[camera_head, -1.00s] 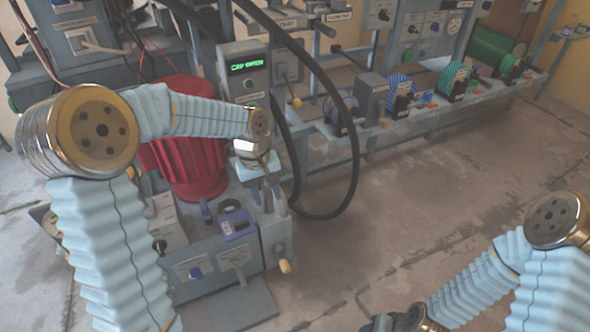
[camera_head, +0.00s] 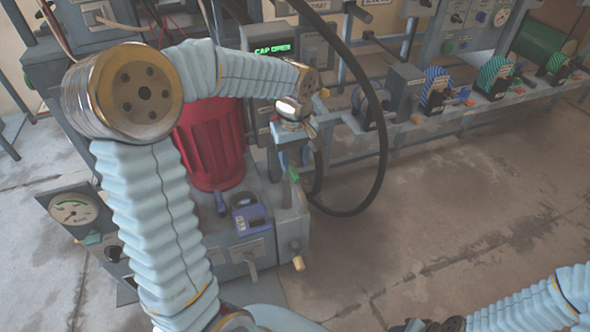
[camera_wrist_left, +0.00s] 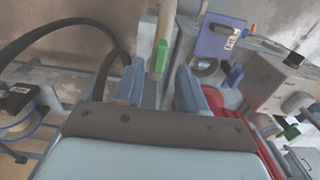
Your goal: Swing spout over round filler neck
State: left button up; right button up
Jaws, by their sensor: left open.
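My left gripper (camera_head: 290,158) is over the corner of the machine base in the head view. In the left wrist view its two blue fingers (camera_wrist_left: 162,85) are apart. A pale bar with a green tip (camera_wrist_left: 161,56) shows between and beyond them; I cannot tell whether this is the spout. The green piece also shows in the head view (camera_head: 294,174). A dark ring (camera_head: 243,200) lies behind a blue block (camera_head: 251,220); I cannot tell whether it is the round filler neck. My right gripper (camera_head: 408,326) is mostly cut off at the bottom edge.
A red ribbed drum (camera_head: 212,140) stands left of the gripper. A black hose (camera_head: 383,130) loops close on the right. A lit display (camera_head: 272,50) reads "CAP OPEN". A lever with a tan knob (camera_head: 298,263) sticks out in front. The floor at right is clear.

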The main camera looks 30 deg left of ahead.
aim_at(294, 171)
pick_arm(q)
jog(key=shift+f, duration=1.9)
grip_shut()
